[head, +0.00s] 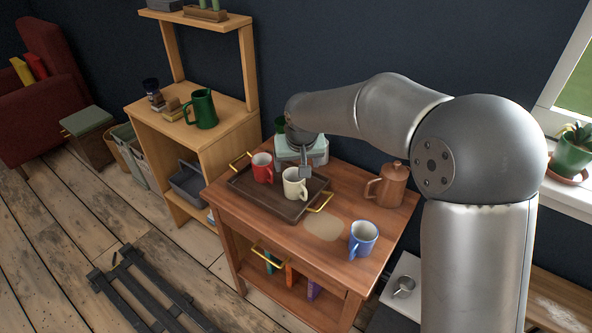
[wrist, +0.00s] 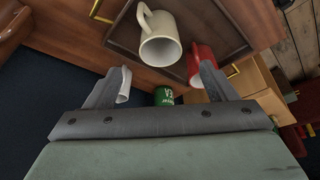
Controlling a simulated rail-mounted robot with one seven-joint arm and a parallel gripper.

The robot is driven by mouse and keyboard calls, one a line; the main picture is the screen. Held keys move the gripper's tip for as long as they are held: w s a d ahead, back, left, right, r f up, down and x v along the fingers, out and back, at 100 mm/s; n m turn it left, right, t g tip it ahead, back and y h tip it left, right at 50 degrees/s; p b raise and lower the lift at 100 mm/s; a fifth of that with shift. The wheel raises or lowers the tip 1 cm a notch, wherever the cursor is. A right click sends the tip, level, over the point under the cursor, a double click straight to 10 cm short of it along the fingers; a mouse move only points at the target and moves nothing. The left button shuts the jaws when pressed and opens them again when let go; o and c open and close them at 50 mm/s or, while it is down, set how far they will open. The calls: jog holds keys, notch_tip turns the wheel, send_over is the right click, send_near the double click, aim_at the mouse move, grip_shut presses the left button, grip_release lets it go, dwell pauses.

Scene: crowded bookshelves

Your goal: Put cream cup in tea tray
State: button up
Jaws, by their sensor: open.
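The cream cup (head: 295,187) stands upright on the dark brown tea tray (head: 262,198), near its right end. A red cup (head: 262,168) stands beside it on the tray. In the wrist view, the cream cup (wrist: 160,48) is beyond the fingers with its open mouth showing, and the tray (wrist: 228,38) lies beneath it. My gripper (head: 305,174) is just behind the cream cup, open and with nothing between its fingers. In the wrist view, the gripper (wrist: 160,72) has its fingers spread apart. The cream cup appears free of them.
A blue cup (head: 363,240) and a brown pitcher (head: 386,186) stand on the wooden table (head: 290,243), right of the tray. A white cup (wrist: 124,85) and a green cup (wrist: 164,97) show in the wrist view. Another green mug (head: 202,110) is on the left shelf.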

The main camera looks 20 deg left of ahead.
jog(key=shift+v, duration=0.85)
jog(key=s+d+r+m+g+h, duration=0.1)
jog(key=s+d, duration=0.3)
jog(key=d, duration=0.6)
jog(key=s+d+m+h, duration=0.1)
jog(key=s+d, duration=0.3)
jog(key=d, duration=0.5)
jog(key=s+d+f+m+g, duration=0.1)
jog(key=s+d, duration=0.6)
jog(key=s, duration=0.3)
jog(key=s+d+f+m+g, duration=0.2)
jog(key=s+d, duration=0.5)
jog(key=s, duration=0.3)
jog(key=shift+d+f+m, duration=0.3)
jog(key=shift+d+f, duration=0.05)
jog(key=shift+d, duration=0.05)
